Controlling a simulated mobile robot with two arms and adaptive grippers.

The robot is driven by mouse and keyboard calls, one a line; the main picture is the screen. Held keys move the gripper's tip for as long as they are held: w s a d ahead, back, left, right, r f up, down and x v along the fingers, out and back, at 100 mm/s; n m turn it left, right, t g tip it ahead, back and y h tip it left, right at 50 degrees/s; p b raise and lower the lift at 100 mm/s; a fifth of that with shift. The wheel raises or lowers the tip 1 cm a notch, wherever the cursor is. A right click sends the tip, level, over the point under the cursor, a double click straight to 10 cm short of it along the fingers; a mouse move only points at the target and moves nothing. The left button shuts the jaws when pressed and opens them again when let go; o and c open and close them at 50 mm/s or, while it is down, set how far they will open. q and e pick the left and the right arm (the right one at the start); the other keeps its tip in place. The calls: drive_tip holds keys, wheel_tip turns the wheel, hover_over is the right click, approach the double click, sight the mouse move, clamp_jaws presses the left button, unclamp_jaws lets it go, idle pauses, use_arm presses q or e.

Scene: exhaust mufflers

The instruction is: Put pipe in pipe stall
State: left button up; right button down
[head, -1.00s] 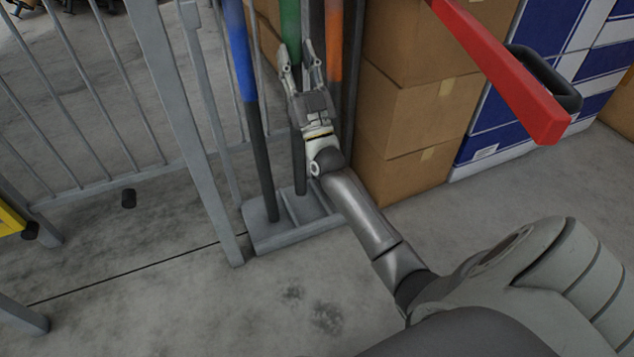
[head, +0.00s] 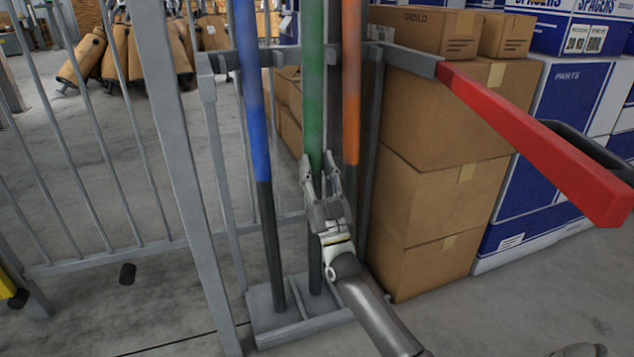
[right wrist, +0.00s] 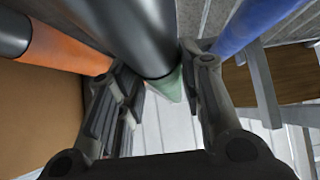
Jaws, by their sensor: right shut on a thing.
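A green pipe (head: 312,90) with a dark lower part stands nearly upright in the grey pipe stall (head: 268,328), its foot in the base tray. My right gripper (head: 321,172) is shut on this pipe near where green turns dark. The right wrist view shows the pipe's dark part (right wrist: 140,35) between the two fingers (right wrist: 158,95). A blue pipe (head: 249,90) stands in the stall to the left. An orange pipe (head: 351,90) stands to the right, its foot hidden behind my arm. My left gripper is out of view.
A red bar (head: 535,140) juts forward from the stall's upper frame at right. Stacked cardboard boxes (head: 430,190) stand close behind and right. A grey railing (head: 95,140) runs along the left.

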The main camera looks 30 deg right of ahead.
wheel_tip(320, 180, down, 2)
drive_tip(key=shift+b, duration=0.5)
drive_tip(key=shift+r, duration=0.1)
drive_tip(key=c, duration=1)
unclamp_jaws()
